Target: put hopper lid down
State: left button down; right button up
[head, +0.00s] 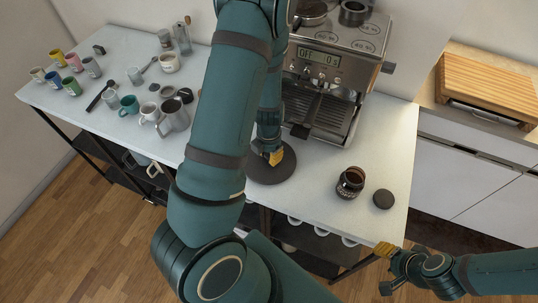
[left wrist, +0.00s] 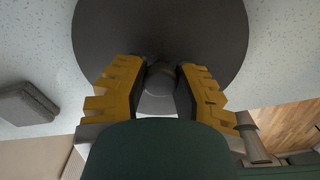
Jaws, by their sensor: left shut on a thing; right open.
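The hopper lid (head: 283,174) is a dark round disc at the counter's front edge, below the coffee machine in the head view. It also fills the top of the left wrist view (left wrist: 160,25). My left gripper (head: 273,157) is shut on the lid's small round knob, seen between its yellow fingers in the left wrist view (left wrist: 160,82). I cannot tell whether the lid touches the counter. My left arm hides part of the lid. My right gripper (head: 385,267) is open and empty, just off the counter's front right corner.
The coffee machine (head: 325,85) stands behind the lid. An open dark jar (head: 350,183) and a small round black lid (head: 383,198) are to the right. Several mugs and cups crowd the left of the white counter (head: 390,150). A wooden box (head: 490,80) is far right.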

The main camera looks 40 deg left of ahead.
aim_at(269, 154)
pick_arm(q)
jog(key=shift+f, duration=0.1)
jog(key=c, duration=1.2)
grip_release()
jog(key=shift+f, duration=0.1)
jog(key=o, duration=0.5)
jog(key=shift+c, duration=0.2)
jog(key=shift+r, duration=0.45)
notch_tip(269, 154, up, 10)
jog(key=shift+f+p, duration=0.25)
jog(key=shift+p, duration=0.55)
jog(key=shift+r, duration=1)
